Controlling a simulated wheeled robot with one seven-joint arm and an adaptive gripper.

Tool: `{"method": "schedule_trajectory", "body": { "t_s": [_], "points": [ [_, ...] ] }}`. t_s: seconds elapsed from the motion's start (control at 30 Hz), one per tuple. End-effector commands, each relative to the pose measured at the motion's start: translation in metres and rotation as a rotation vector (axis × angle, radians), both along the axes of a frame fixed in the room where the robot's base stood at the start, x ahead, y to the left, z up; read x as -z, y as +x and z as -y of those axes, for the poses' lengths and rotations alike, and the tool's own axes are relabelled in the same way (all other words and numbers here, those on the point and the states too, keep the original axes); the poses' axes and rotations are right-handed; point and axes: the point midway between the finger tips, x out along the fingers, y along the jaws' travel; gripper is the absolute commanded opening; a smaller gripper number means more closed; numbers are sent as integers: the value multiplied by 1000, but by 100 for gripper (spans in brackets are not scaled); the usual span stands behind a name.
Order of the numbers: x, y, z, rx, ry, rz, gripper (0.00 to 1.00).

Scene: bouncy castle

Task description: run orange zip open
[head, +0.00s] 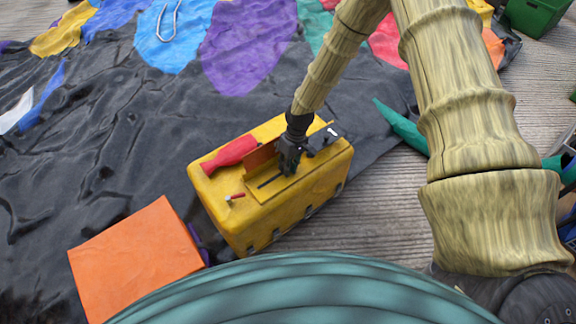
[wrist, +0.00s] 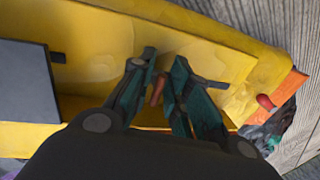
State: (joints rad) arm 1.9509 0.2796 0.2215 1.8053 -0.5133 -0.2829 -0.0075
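The yellow box (head: 218,207) stands on the black sheet, with a raised yellow panel on its top. A thin dark slot line (head: 268,181) runs along the panel and passes under my gripper (head: 289,163). In the wrist view, dark bits of this line show on either side of my gripper (wrist: 165,60). A small orange-red pull (wrist: 157,88) shows between the two fingers. The fingers are close to it on both sides; I cannot tell whether they press on it. In the head view my gripper hides the pull.
A red bottle-shaped thing (head: 230,154), an upright orange-brown flap (head: 262,155), a small red-tipped piece (head: 235,197) and a dark block (head: 325,138) are on the box top. An orange block (head: 135,260) lies front left.

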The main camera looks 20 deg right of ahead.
Motion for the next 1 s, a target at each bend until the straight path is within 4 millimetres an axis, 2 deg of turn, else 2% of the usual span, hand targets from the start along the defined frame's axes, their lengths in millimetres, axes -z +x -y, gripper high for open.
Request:
{"method": "schedule_trajectory", "body": {
  "t_s": [0.07,0.37,1.0],
  "points": [
    [0,0,0,0,0,0,0],
    [-1,-1,-4,-2,0,-1,0],
    [-2,-31,-88,-3,0,0,0]
  ]
}}
